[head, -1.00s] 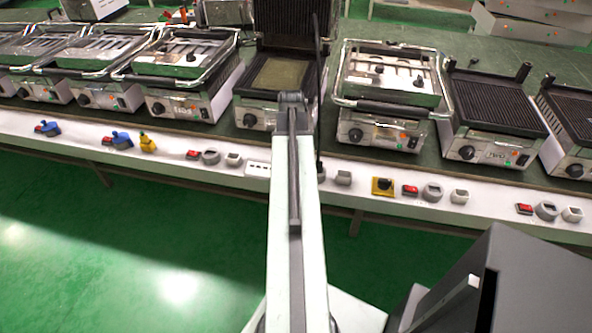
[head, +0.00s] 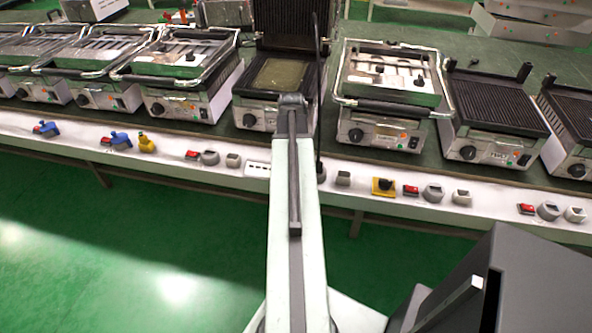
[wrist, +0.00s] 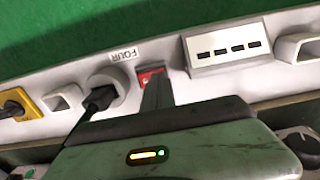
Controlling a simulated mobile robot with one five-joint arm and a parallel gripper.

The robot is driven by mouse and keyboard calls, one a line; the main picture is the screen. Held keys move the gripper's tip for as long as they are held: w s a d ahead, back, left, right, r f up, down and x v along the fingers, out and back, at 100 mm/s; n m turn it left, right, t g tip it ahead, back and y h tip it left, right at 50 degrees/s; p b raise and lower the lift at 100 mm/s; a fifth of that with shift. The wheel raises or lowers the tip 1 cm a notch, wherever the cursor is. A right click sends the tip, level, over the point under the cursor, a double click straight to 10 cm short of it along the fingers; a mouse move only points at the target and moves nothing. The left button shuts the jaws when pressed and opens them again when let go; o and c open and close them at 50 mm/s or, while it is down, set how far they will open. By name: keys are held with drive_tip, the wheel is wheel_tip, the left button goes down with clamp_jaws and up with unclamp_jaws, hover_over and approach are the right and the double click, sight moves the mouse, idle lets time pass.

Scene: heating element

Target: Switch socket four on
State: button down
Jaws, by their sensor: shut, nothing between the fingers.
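In the wrist view, a label reading FOUR (wrist: 125,54) shows upside down on the white strip. Just below it is a round grey socket (wrist: 116,82) with a black plug (wrist: 98,100) in it. The red switch (wrist: 151,73) is right of this socket, partly hidden by my gripper. My gripper (wrist: 156,84) is shut and empty, its narrow dark fingers over the red switch. I cannot tell whether they touch it. The switch's on or off position is unclear. In the head view my arm hides the gripper and this switch; the plugged socket (head: 321,172) shows just right of the arm.
Grills (head: 384,95) stand on the table behind the strip. Another red switch (head: 411,190) is farther right. The green floor in front is clear.

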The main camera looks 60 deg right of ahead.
wheel_tip(320, 180, up, 7)
drive_tip(key=p, duration=0.6)
drive_tip(key=shift+p, duration=0.35)
